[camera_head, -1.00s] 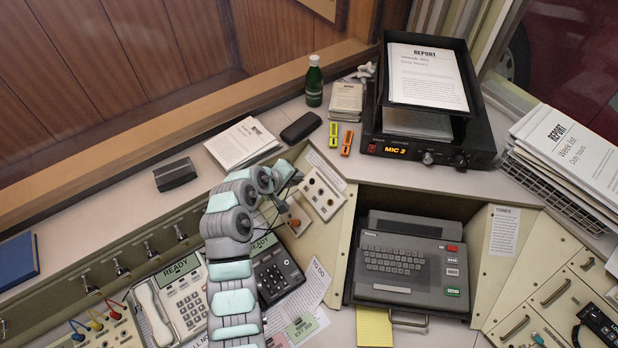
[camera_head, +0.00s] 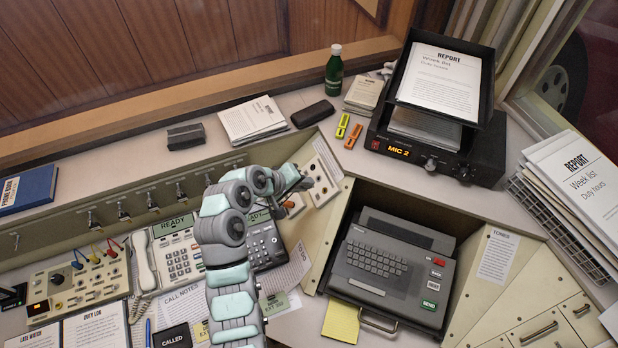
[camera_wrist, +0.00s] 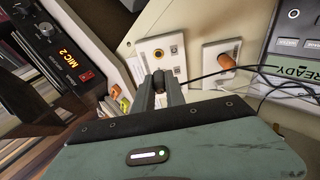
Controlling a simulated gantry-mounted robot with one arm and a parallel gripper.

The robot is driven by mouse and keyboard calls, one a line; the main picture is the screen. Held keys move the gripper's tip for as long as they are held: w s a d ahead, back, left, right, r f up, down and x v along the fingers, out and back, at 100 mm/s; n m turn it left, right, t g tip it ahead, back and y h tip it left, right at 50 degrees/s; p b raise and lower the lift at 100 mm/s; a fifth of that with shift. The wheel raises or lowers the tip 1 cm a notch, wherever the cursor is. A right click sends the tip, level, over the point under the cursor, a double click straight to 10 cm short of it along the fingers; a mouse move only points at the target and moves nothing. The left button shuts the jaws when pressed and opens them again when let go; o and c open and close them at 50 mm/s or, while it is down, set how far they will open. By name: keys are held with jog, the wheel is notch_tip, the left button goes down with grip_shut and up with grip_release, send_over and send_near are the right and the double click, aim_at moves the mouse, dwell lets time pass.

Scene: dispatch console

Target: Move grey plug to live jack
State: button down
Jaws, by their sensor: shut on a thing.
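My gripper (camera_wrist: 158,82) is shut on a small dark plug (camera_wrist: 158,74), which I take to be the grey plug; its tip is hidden. A black cable runs from it to the right in the wrist view. A pale jack plate (camera_wrist: 172,44) with several sockets, one ringed in orange, lies just beyond the fingertips. I cannot tell whether the plug touches the plate or sits in a socket. In the head view my gripper (camera_head: 302,184) is beside the same plate (camera_head: 323,172), and the plug is hidden.
A second pale plate (camera_wrist: 211,53) holds an orange plug (camera_wrist: 222,61), right of my fingers in the wrist view. Loose cables (camera_wrist: 285,86) and a phone (camera_head: 262,241) lie close by. The MIC 2 unit (camera_head: 408,150) and a grey typewriter (camera_head: 385,262) are to the right.

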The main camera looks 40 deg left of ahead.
aim_at(324, 188)
jog(key=shift+d, duration=0.15)
jog(key=shift+f, duration=0.2)
jog(key=shift+w+f+b, duration=0.35)
jog(key=shift+f+b, duration=0.15)
jog(key=shift+b, duration=0.1)
jog(key=shift+d+b+x, duration=0.15)
jog(key=shift+b+x, duration=0.25)
jog(key=shift+x, duration=0.35)
jog(key=shift+d+b+x, duration=0.2)
jog(key=shift+b+x, duration=0.2)
jog(key=shift+x, duration=0.35)
jog(key=shift+w+f, duration=0.1)
jog(key=shift+f, duration=0.05)
jog(key=shift+d+p+x, duration=0.25)
jog(key=shift+p+x, duration=0.6)
jog(key=shift+x, duration=0.1)
dwell(1.8)
